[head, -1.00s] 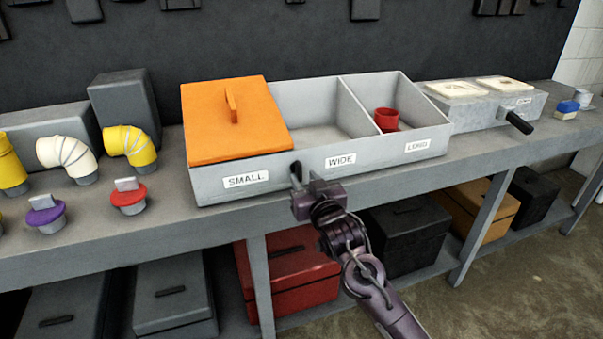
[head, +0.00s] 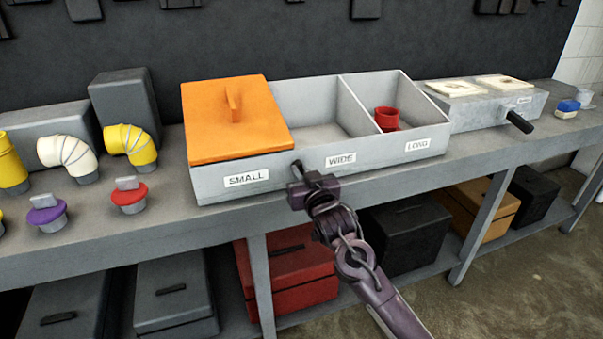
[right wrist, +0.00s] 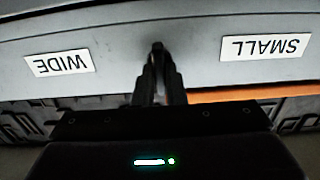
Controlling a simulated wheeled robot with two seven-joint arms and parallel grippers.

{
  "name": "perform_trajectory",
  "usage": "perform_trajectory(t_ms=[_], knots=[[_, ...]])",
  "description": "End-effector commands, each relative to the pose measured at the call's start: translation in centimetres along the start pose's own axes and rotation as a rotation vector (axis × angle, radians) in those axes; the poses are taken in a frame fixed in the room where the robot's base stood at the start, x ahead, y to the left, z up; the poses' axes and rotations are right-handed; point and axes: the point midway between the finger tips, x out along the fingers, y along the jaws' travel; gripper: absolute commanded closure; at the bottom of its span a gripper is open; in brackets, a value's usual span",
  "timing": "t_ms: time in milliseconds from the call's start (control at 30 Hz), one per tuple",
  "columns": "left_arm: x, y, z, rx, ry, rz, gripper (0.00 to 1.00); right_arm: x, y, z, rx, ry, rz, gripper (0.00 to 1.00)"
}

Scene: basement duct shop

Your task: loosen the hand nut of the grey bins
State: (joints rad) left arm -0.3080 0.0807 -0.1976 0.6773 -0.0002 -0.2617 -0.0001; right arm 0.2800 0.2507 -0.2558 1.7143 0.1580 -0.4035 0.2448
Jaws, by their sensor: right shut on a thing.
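The grey bins (head: 375,150) stand on the bench as one box with compartments labelled SMALL, WIDE and LONG. An orange lid (head: 235,125) covers the SMALL compartment. The small dark hand nut (right wrist: 157,46) is on the front wall between the SMALL and WIDE labels. My right gripper (head: 298,172) is in front of that wall, its fingers shut on the nut and mostly covering it. In the right wrist view the fingers close around it, with the labels upside down. My left gripper is not in view.
A grey box with a black handle (head: 519,122) stands to the right. Yellow and white elbows (head: 66,153) and capped plugs (head: 128,196) are at the left. Storage boxes fill the shelf below.

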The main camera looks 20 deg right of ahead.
Motion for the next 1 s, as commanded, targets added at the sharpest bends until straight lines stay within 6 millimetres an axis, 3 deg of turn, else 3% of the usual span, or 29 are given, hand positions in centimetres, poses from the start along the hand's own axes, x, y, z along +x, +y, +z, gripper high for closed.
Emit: perform_trajectory(t_ms=[233, 500, 1000], knots=[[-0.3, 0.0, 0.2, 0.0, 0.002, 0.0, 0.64, 0.0, 0.0, -0.1, -0.05, -0.001, 0.0, 1.0], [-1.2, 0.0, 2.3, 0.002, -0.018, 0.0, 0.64, 0.0, -0.1, -0.2, -0.227, -0.002, -0.001, 1.0], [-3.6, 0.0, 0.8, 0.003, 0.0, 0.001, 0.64, 0.1, -0.3, -0.1, -0.7, -0.001, 0.0, 1.0]])
